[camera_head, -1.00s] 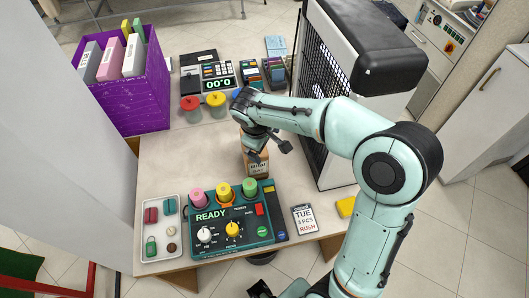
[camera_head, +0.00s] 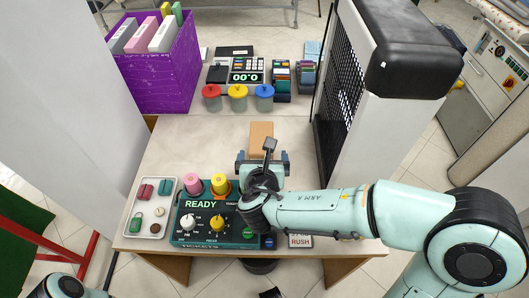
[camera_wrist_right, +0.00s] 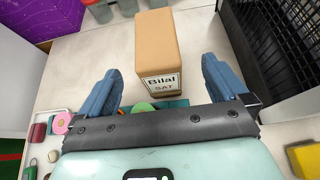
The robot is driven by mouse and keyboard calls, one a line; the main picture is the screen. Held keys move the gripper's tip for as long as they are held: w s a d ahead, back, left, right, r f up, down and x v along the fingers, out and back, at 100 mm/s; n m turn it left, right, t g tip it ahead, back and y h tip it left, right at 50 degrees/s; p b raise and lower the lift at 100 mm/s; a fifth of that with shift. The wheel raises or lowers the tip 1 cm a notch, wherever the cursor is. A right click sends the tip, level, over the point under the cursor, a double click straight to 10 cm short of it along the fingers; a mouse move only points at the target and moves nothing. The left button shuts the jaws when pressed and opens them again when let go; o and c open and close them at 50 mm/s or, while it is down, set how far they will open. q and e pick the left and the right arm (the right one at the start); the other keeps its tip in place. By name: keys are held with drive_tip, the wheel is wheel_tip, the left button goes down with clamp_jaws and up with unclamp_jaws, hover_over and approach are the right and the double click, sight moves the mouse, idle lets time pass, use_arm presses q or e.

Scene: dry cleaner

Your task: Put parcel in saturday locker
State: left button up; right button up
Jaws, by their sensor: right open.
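The parcel is a tan box (camera_head: 261,136) standing on the counter (camera_head: 185,150), partly hidden behind my right gripper in the head view. In the right wrist view the parcel (camera_wrist_right: 156,42) has a white label reading "Bilal SAT". My right gripper (camera_head: 262,160) is open at the near side of the parcel. In the wrist view its two blue fingers (camera_wrist_right: 160,72) stand apart, one to each side of the label end, with gaps between them and the box. No locker marked Saturday can be made out. My left gripper is out of view.
A green control panel (camera_head: 204,232) with knobs and a tray of small items (camera_head: 152,208) lie at the near left. Three lidded pots (camera_head: 238,98) stand behind the parcel. A purple bin (camera_head: 165,80) is at left, and a black mesh-fronted cabinet (camera_head: 336,92) at right.

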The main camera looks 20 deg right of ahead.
sight(261, 143)
drive_tip(key=x, duration=0.5)
drive_tip(key=shift+w+f, duration=0.1)
drive_tip(key=shift+a+x, duration=0.1)
drive_tip(key=shift+x, duration=1.25)
drive_tip(key=shift+a+x, duration=0.15)
drive_tip(key=shift+x, duration=1.2)
drive_tip(key=shift+w, duration=0.15)
drive_tip(key=c, duration=1.7)
drive_tip(key=shift+r, duration=0.3)
clamp_jaws()
